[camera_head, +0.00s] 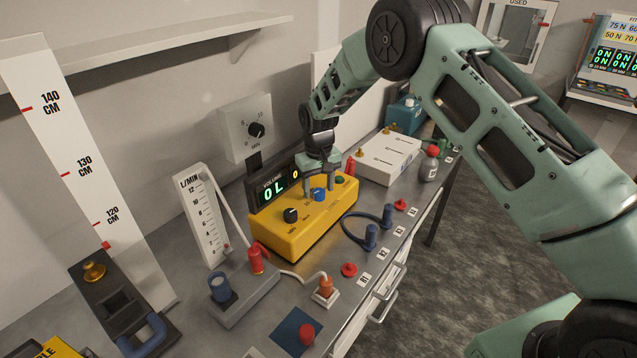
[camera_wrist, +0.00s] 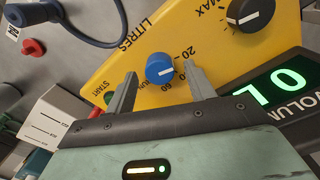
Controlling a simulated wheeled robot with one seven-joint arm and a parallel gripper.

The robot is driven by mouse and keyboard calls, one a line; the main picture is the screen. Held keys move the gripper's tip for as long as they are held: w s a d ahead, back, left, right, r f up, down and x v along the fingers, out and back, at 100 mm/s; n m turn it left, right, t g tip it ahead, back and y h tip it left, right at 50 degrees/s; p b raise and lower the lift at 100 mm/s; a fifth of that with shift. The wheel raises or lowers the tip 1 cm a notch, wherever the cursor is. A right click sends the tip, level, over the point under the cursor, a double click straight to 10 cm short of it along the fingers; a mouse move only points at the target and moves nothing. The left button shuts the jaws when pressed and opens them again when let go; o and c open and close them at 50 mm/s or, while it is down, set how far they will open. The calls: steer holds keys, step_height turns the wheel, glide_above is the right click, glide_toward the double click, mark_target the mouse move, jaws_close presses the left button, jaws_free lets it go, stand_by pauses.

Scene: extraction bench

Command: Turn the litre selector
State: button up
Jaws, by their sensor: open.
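The litre selector is a blue knob (camera_head: 319,194) on top of the yellow box (camera_head: 290,238). In the wrist view the blue knob (camera_wrist: 159,67) has a white pointer mark towards the right side, near partly hidden scale numbers, and "LITRES" is printed beside it. My gripper (camera_head: 319,189) points down over the box. In the wrist view my gripper (camera_wrist: 160,76) is open, with one finger on each side of the knob. Gaps show between fingers and knob, so I see no clear contact.
A black knob (camera_head: 290,215) sits nearby on the box, and a green START button (camera_head: 340,179) lies behind. A green-lit display (camera_head: 279,188) reads "0L" beside the box. A white flow gauge (camera_head: 203,217) and a blue-ended hose (camera_head: 371,236) flank the box.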

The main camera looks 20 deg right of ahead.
steer(key=shift+f, duration=0.2)
steer(key=shift+c, duration=0.3)
steer(key=c, duration=0.9)
steer(key=shift+m+b, duration=0.4)
steer(key=shift+b, duration=0.05)
steer(key=shift+m+b, duration=0.6)
steer(key=m+b, duration=0.1)
steer(key=m, duration=0.1)
steer(key=shift+m+b, duration=0.3)
steer(key=m+b, duration=0.1)
steer(key=m, duration=0.4)
steer(key=shift+r+b, duration=0.1)
steer(key=shift+b, duration=0.3)
